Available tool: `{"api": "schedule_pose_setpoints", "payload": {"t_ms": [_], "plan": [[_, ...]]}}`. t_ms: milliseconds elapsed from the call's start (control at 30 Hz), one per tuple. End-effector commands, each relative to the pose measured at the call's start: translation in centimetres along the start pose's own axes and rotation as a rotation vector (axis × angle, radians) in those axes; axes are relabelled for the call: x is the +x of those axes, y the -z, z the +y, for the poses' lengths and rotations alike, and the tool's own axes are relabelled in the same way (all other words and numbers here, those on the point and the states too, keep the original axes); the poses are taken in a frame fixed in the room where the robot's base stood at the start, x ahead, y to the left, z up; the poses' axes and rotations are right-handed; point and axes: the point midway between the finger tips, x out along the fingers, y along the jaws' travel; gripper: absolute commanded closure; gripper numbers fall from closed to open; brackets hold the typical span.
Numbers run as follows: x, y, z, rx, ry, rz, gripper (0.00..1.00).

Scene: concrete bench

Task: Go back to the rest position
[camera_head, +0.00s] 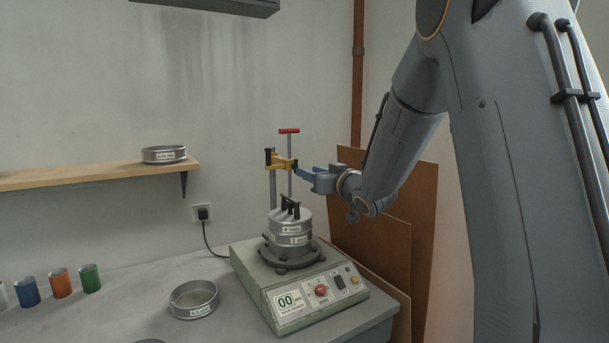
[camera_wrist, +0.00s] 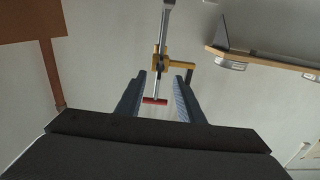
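My gripper (camera_head: 301,172) is at the end of my arm, beside the yellow clamp bar (camera_head: 280,161) above the sieve shaker (camera_head: 300,291). In the wrist view, the fingers of my gripper (camera_wrist: 160,77) are spread apart. The thin rod and red handle (camera_wrist: 155,101) show in the gap, with bare space on both sides, and the yellow clamp (camera_wrist: 176,65) lies near the fingertips. Whether a finger touches the clamp is unclear. The sieve stack (camera_head: 290,231) stands upright on the shaker, with a black piece on top.
A loose sieve (camera_head: 194,300) lies on the bench (camera_head: 130,310), left of the shaker. Several coloured cups (camera_head: 60,283) stand at far left. Another sieve (camera_head: 164,154) sits on the wooden shelf (camera_head: 90,174). Brown boards (camera_head: 395,210) lean behind my arm.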

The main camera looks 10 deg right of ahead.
Motion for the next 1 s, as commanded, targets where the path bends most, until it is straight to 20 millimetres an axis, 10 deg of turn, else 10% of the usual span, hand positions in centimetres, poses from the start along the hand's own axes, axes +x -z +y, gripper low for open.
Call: {"api": "schedule_pose_setpoints", "payload": {"t_ms": [567,767,1000], "plan": [[-1.5,-1.5,0.1,0.004,-0.042,-0.060,0.66],[-6.6,-9.6,-0.4,0.027,-0.207,-0.374,0.66],[-18.8,-20.3,-4.5,0.089,-0.319,-0.860,0.66]]}}
